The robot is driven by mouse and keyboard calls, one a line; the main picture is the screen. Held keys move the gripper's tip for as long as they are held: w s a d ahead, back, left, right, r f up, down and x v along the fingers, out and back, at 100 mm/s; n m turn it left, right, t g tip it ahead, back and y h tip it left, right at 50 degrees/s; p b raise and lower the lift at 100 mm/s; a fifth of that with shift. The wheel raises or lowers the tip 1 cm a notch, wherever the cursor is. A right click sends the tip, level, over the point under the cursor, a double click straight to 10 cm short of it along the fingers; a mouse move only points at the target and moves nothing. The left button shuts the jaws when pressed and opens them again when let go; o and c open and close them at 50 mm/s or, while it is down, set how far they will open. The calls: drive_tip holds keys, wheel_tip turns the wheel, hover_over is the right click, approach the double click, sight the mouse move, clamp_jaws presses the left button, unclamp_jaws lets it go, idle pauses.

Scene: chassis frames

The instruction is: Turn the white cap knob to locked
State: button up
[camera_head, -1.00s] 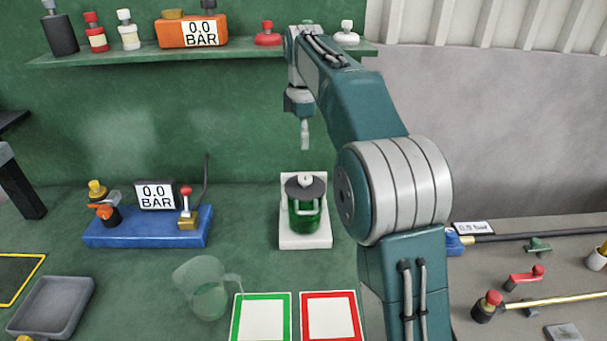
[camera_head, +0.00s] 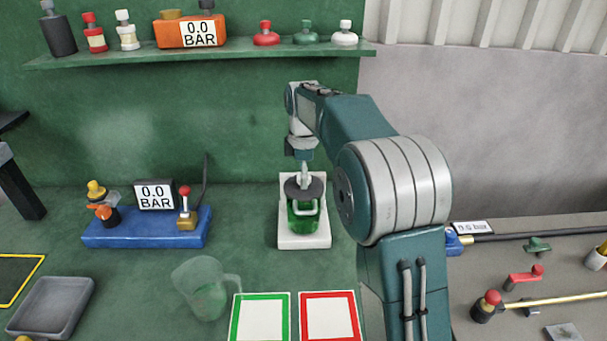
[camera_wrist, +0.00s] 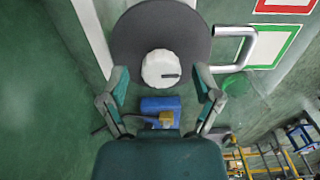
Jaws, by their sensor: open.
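The white cap knob (camera_wrist: 161,69) shows in the wrist view, round, with a dark mark toward its right side. In the head view the lid (camera_head: 291,189) tops a green-filled vessel (camera_head: 303,218) on a white base (camera_head: 304,241). My gripper (camera_wrist: 162,72) is open, with one finger on each side of the knob. In the head view my gripper (camera_head: 304,180) is just above the lid and hides most of the knob. I cannot tell whether the fingers touch it.
A metal handle (camera_wrist: 240,42) stands beside the lid. A blue block with a gauge (camera_head: 150,228) is to the left. A clear jug (camera_head: 205,290) and green-framed (camera_head: 260,318) and red-framed (camera_head: 330,318) cards lie nearer. A shelf (camera_head: 110,60) runs behind.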

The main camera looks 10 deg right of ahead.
clamp_jaws()
drive_tip(key=shift+m, duration=0.3)
drive_tip(key=m, duration=0.3)
drive_tip(key=shift+m, duration=0.3)
drive_tip(key=m, duration=0.4)
drive_tip(key=shift+m, duration=0.3)
drive_tip(key=m, duration=0.9)
